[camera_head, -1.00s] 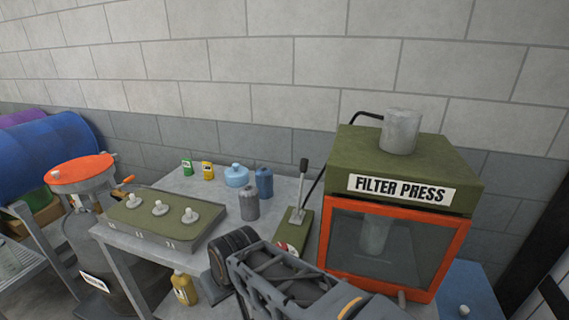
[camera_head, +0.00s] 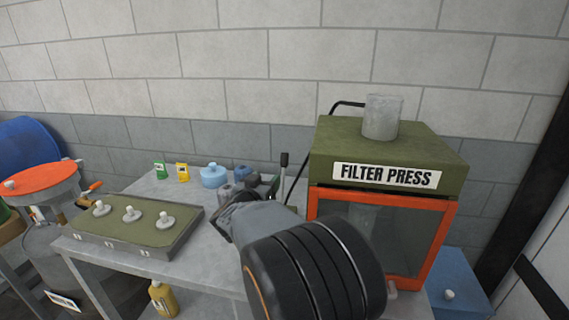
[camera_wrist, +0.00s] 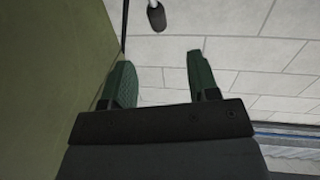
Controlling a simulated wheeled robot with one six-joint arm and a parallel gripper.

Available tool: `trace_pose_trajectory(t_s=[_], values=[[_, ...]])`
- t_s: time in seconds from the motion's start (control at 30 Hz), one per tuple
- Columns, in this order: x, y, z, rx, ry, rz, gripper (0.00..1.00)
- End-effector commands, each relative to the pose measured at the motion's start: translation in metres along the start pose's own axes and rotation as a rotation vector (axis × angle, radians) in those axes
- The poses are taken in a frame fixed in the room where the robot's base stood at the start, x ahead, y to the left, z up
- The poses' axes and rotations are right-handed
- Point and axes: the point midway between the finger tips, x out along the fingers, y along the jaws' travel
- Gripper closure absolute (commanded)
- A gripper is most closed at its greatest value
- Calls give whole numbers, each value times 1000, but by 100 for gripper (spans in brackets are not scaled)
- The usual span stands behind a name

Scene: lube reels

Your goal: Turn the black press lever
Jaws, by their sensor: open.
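The press lever (camera_head: 284,159) stands upright with a black grip, just left of the filter press (camera_head: 388,160). Its base is hidden behind my arm. In the wrist view the black lever grip (camera_wrist: 157,16) shows at the top, ahead of the gap between my fingers and apart from them. My gripper (camera_head: 264,184) is beside the lever, to its left in the head view, partly hidden by my own wrist. In the wrist view my gripper (camera_wrist: 160,60) is open, with nothing between its two green fingers.
The press's green side (camera_wrist: 45,65) is close on the left in the wrist view. A blue can (camera_head: 214,175) and small green and yellow boxes stand at the table's back. A green tray with several knobs (camera_head: 130,225) is at left. A grey wall is behind.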

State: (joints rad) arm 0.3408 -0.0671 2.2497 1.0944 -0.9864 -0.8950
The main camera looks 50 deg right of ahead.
Motion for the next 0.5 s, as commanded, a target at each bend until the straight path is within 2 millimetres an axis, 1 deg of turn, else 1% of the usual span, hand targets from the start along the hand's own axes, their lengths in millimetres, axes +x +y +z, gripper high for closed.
trace_pose_trajectory(t_s=[0.17,0.5], values=[[26,5,1,-5,2,26,45],[91,6,0,-4,1,21,45]])
